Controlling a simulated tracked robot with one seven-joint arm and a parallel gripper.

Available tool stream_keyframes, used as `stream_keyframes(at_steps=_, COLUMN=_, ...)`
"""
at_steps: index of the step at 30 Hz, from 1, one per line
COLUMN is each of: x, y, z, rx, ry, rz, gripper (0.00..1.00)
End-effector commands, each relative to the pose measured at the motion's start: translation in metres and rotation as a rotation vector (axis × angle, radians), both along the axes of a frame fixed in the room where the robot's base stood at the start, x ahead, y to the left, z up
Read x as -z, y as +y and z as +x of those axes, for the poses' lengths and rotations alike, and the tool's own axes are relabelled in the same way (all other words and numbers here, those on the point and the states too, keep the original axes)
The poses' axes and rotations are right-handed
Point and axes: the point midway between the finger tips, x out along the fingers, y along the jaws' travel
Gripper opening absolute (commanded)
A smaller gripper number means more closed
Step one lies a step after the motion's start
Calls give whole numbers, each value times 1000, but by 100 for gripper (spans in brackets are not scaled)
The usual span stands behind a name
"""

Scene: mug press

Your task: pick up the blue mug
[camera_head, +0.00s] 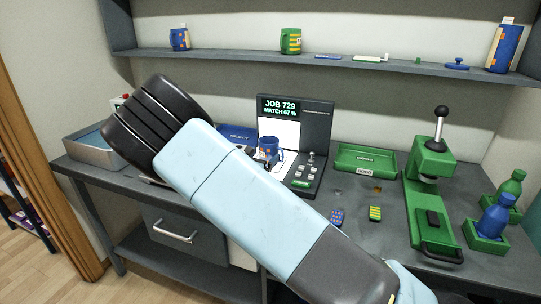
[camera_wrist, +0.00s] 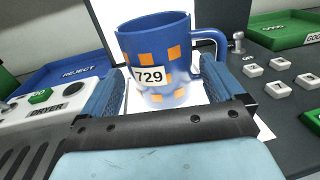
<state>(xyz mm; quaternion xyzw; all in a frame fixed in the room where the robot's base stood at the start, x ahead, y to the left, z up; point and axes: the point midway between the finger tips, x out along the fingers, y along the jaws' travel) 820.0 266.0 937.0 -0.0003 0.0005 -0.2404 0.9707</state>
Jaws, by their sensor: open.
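A blue mug (camera_wrist: 158,50) with orange squares, a white 729 label and a handle on the right stands upright in the wrist view. It also shows in the head view (camera_head: 269,147), in front of the JOB 729 screen. My gripper (camera_wrist: 160,88) is open, with one blue finger pad on each side of the mug's lower body. The mug's base is partly hidden behind the gripper's dark front edge. I cannot tell whether the pads touch the mug.
A screen (camera_head: 283,106) reads JOB 729, MATCH 87 %. A blue REJECT tray (camera_wrist: 78,72) is left, a green tray (camera_head: 366,159) right. A green press (camera_head: 430,190) stands farther right. Another blue mug (camera_head: 180,39) and a green mug (camera_head: 291,41) are on the shelf.

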Motion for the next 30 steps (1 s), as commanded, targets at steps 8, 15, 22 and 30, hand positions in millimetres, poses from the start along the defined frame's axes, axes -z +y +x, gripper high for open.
stream_keyframes(at_steps=8, x=-1, y=-7, z=13, rx=1, ry=-1, rz=0, gripper=95)
stream_keyframes(at_steps=15, x=-3, y=-22, z=41, rx=1, ry=-2, rz=0, gripper=95)
stream_keyframes(at_steps=22, x=-3, y=-26, z=48, rx=-1, ry=0, rz=0, gripper=95)
stream_keyframes(at_steps=30, x=-3, y=-26, z=48, rx=-1, ry=0, rz=1, gripper=77)
